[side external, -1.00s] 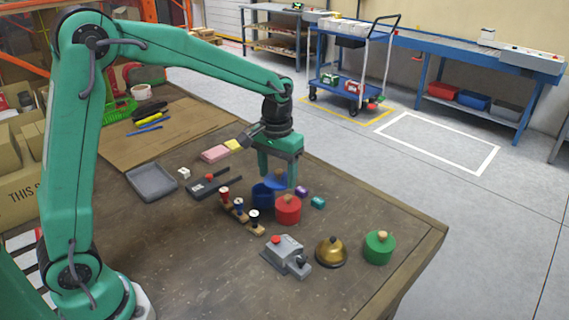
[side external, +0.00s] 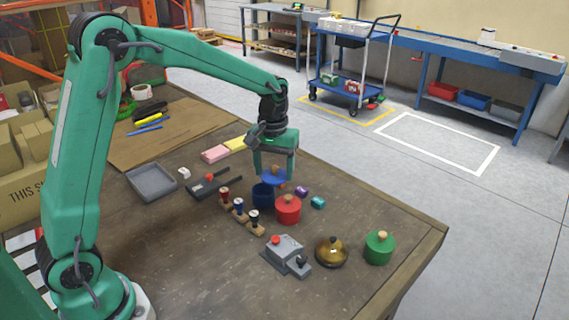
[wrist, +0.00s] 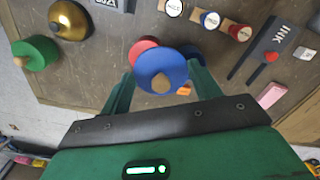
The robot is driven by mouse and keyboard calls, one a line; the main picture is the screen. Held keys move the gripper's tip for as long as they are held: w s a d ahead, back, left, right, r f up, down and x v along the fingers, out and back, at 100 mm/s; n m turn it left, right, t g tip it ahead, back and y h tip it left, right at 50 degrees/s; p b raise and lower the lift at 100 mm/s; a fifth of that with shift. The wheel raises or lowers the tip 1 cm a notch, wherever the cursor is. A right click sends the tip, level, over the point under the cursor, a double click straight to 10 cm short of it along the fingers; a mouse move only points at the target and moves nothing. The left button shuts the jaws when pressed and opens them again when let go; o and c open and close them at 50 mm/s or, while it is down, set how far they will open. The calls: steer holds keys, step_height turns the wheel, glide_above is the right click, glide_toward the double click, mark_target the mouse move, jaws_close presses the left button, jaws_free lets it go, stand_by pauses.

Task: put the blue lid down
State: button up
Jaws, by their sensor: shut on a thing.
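The blue lid (side external: 274,178) with its wooden knob is between the fingers of my gripper (side external: 273,170), which is shut on it. In the side view it is just behind and to the right of the open blue pot (side external: 262,197), slightly above its rim level. A small orange thing (side external: 281,187) shows under the lid's edge.
A red lidded pot (side external: 288,209) stands close right of the blue pot. Stamps (side external: 239,207) are at its left front. Purple (side external: 301,191) and teal (side external: 318,202) blocks lie to the right. A brass bell (side external: 331,252) and green pot (side external: 379,248) stand nearer the front edge.

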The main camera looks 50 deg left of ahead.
steer(key=w+a+f+n, duration=0.2)
steer(key=a+n, duration=0.3)
glide_above(250, 186)
step_height(250, 186, down, 7)
steer(key=shift+w+a+f, duration=0.1)
steer(key=shift+f, duration=2.05)
steer(key=shift+f, duration=0.15)
steer(key=o, duration=0.9)
steer(key=shift+o, duration=0.2)
step_height(250, 186, up, 12)
